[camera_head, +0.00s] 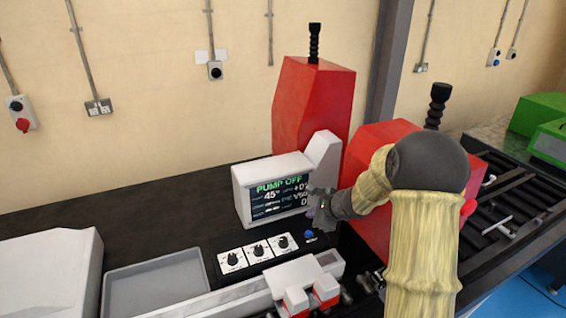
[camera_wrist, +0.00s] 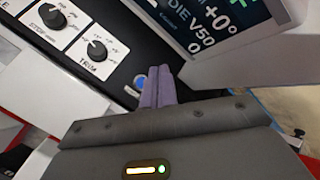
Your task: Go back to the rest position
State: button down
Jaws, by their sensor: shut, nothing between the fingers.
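My gripper (camera_wrist: 157,84) shows in the wrist view with its two purple fingers together and nothing between them. In the head view my gripper (camera_head: 312,214) is in front of the lower right of the display and partly hidden by my wrist. The display (camera_head: 278,188) reads "PUMP OFF" and 45°. In the wrist view a blue button (camera_wrist: 141,82) is on the black panel just left of the fingertips. The same blue button (camera_head: 309,234) shows below my gripper in the head view. I cannot tell whether the fingers touch it.
The knob panel (camera_head: 258,252) has several dials left of the button. Red machine housings (camera_head: 310,110) stand behind and beside my arm. A grey tray (camera_head: 157,285) lies at the lower left. Black tabletop (camera_head: 120,225) left of the display is clear.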

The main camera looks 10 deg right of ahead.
jog(key=s+n+g+h+b, duration=0.2)
jog(key=s+n+g+h, duration=0.2)
jog(key=s+n, duration=1.7)
jog(key=s+g, duration=0.1)
jog(key=s, duration=0.6)
jog(key=shift+s+a+h, duration=0.3)
jog(key=shift+s+a, duration=0.05)
jog(key=shift+w+r, duration=0.1)
